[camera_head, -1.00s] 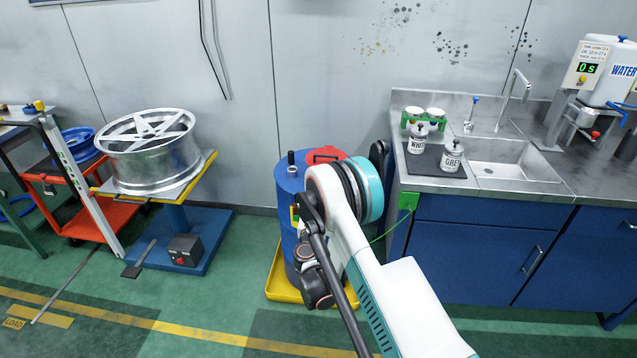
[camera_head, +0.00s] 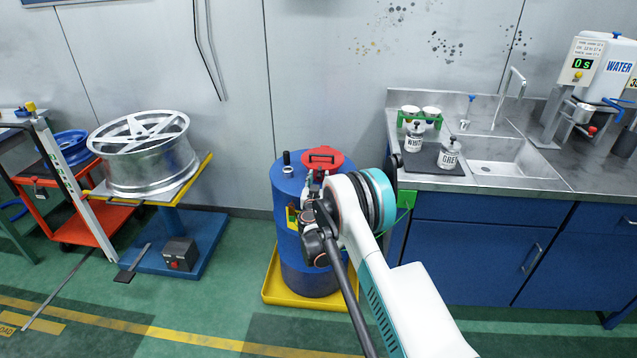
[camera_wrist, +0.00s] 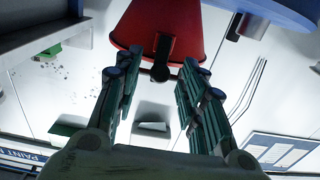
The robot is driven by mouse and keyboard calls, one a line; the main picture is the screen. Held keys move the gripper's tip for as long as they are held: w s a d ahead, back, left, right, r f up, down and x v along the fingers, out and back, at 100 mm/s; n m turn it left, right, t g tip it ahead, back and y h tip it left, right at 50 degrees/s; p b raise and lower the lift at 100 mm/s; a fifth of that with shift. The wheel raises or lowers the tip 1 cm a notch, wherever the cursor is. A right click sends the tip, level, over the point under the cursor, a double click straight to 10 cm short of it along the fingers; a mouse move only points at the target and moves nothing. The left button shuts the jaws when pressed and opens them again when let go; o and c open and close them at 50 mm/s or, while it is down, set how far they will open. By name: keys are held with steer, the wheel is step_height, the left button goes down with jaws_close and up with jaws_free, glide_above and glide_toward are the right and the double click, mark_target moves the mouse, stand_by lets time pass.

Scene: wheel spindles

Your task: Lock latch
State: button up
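A blue drum (camera_head: 290,229) with a red lid (camera_head: 323,157) stands at the centre of the head view. The lid's handle is dark. In the wrist view the red lid part (camera_wrist: 195,30) fills the top middle, and a dark latch-like piece with a round end (camera_wrist: 160,72) hangs from its edge. My gripper (camera_wrist: 157,66) is open, its two green-and-black fingers apart on either side of that piece. I cannot tell whether they touch it. In the head view my gripper (camera_head: 313,187) is beside the lid, partly hidden by my own wrist.
The drum stands in a yellow tray (camera_head: 272,297). At right is a blue sink counter (camera_head: 470,240) with jars (camera_head: 416,137) and a green holder. At left a silver wheel (camera_head: 150,155) rests on a stand. Green floor in front is clear.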

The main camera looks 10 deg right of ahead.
steer(key=shift+w, duration=0.15)
steer(key=shift+d, duration=0.1)
jaws_close()
steer(key=shift+r, duration=0.1)
steer(key=shift+w+r+g+p, duration=0.15)
steer(key=shift+r+g+p, duration=0.15)
steer(key=shift+g+p, duration=0.25)
steer(key=shift+w+d+r+g+y+p, duration=0.15)
steer(key=shift+w+g+y+p, duration=0.15)
steer(key=shift+g, duration=0.3)
steer(key=shift+w+r+g+y+p, duration=0.1)
steer(key=shift+r+g+y+p, duration=0.1)
steer(key=shift+g+p, duration=0.25)
jaws_free()
steer(key=shift+s, duration=0.15)
